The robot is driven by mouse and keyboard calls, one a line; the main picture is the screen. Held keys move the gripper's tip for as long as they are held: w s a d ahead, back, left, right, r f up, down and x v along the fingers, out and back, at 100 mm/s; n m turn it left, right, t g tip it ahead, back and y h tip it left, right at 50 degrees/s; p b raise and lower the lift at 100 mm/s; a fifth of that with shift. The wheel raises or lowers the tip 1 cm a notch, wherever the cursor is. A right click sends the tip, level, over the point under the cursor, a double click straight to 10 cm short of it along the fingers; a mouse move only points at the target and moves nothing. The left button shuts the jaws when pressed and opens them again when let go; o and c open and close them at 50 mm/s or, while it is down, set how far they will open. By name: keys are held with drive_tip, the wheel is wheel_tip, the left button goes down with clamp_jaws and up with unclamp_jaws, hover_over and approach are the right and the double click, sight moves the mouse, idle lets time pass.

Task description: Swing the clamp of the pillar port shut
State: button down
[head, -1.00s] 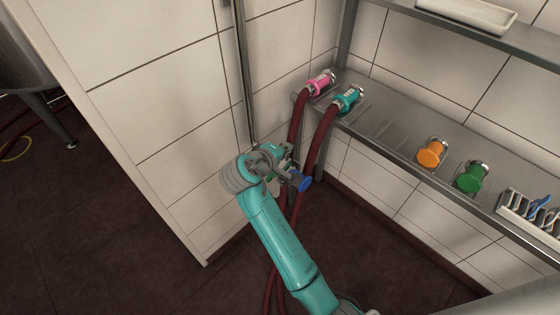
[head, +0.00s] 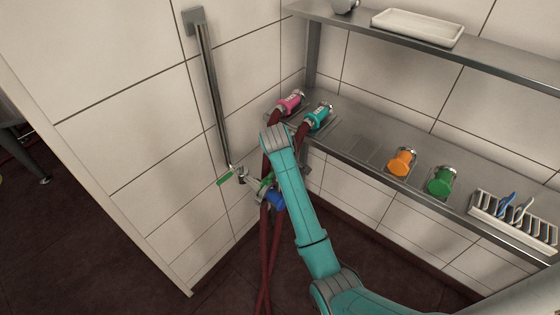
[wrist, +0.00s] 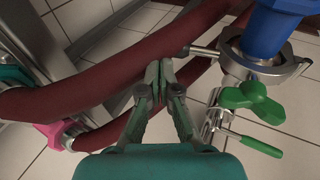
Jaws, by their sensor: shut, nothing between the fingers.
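The pillar port's clamp (wrist: 265,68) is a silver ring around the lower end of a blue fitting (wrist: 278,28) at the upper right of the wrist view. A green wing nut (wrist: 253,102) sits at its near side, and a thin metal rod (wrist: 205,51) points left from it. I cannot tell whether the ring is fully closed. In the head view the blue fitting (head: 276,201) and green wing nut (head: 266,181) show partly behind my arm. My gripper (wrist: 160,68) is shut and empty, left of the rod's tip, in front of a dark red hose. My arm hides it in the head view.
Dark red hoses (wrist: 100,88) pass close behind my gripper. A wall pipe (head: 212,100) ends in a green-handled valve (head: 226,178) left of the port. The steel shelf (head: 345,150) bears pink (head: 291,102) and teal (head: 318,117) hose couplings, plus orange (head: 401,161) and green (head: 441,181) caps.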

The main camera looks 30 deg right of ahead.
drive_tip(key=shift+s+x, duration=0.15)
drive_tip(key=shift+x, duration=0.7)
drive_tip(key=shift+s+x, duration=0.2)
drive_tip(key=shift+x, duration=0.65)
drive_tip(key=shift+f, duration=0.1)
